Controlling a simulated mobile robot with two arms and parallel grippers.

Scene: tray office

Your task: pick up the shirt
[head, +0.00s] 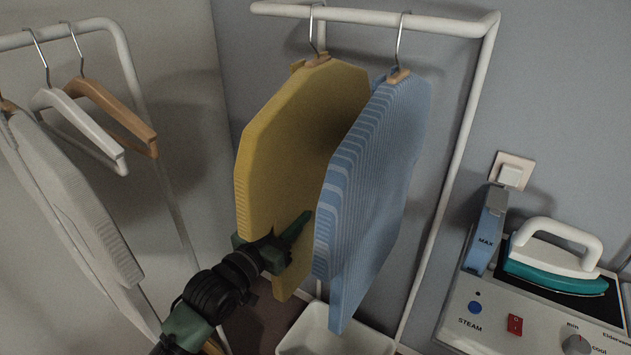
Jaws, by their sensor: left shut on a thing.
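A yellow shirt (290,150) and a blue striped shirt (375,180) hang side by side on hangers from a white rail. My left gripper (272,230) comes up from the bottom and is shut on the lower front edge of the yellow shirt. One finger lies in the gap between the two shirts, close to the blue one; whether it touches the blue shirt I cannot tell. The other finger is on the yellow shirt's left side. The yellow shirt still hangs from the rail. My right gripper is not in view.
A white rack (130,75) at left holds a pale grey garment (75,200), a white hanger (85,122) and a wooden hanger (120,115). A white bin (330,343) stands below the shirts. An iron (555,265) sits on a control panel (480,305) at right.

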